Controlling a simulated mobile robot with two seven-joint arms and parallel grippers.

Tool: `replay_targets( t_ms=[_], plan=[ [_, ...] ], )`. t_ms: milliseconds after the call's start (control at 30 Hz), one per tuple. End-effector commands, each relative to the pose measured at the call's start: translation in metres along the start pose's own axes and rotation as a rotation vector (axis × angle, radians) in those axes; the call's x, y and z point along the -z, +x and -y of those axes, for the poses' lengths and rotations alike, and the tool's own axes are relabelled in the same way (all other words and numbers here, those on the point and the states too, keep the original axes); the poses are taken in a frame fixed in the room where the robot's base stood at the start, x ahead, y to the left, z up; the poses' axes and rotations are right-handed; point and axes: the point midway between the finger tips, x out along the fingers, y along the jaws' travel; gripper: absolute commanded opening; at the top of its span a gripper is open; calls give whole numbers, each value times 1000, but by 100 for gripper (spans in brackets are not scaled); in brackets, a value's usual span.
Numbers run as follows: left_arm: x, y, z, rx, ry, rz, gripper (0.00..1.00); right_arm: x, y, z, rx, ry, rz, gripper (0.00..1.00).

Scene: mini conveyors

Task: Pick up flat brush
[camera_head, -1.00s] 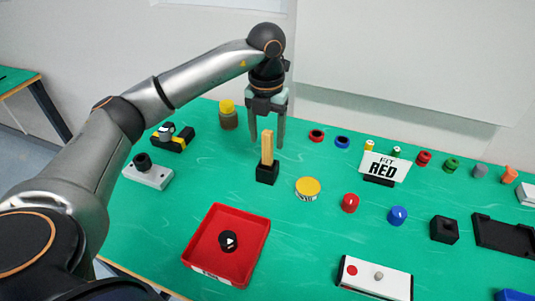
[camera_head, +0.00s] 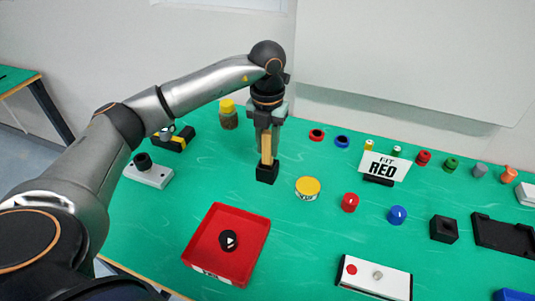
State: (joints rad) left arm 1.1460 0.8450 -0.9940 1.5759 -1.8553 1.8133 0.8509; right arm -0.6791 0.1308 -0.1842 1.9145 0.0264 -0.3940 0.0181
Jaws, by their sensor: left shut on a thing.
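The flat brush (camera_head: 266,149) is a light-wood upright piece standing in a small black holder (camera_head: 267,174) near the middle of the green table. My left gripper (camera_head: 268,150) points straight down over the holder. Its fingers are shut on the brush, one on each side of the wooden part. The lower end of the brush is hidden in the holder. My right gripper is not in view.
A yellow-topped tin (camera_head: 307,188) stands just right of the holder. A red tray (camera_head: 226,246) with a black round piece is in front. A yellow-capped jar (camera_head: 228,114) stands behind left.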

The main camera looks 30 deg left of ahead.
Motion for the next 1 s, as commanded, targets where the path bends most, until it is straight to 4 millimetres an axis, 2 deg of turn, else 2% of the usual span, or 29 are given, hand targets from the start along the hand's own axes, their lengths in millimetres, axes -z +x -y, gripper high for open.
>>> replay_targets(
  t_ms=[67,567,667,1000],
  plan=[
    [0,0,0,0,0,0,0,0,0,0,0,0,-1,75],
    [0,-4,0,1,0,2,0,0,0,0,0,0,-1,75],
    [-1,-16,1,2,0,4,0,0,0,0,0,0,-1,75],
    [-1,-83,0,2,0,4,0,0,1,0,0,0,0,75]
  ],
)
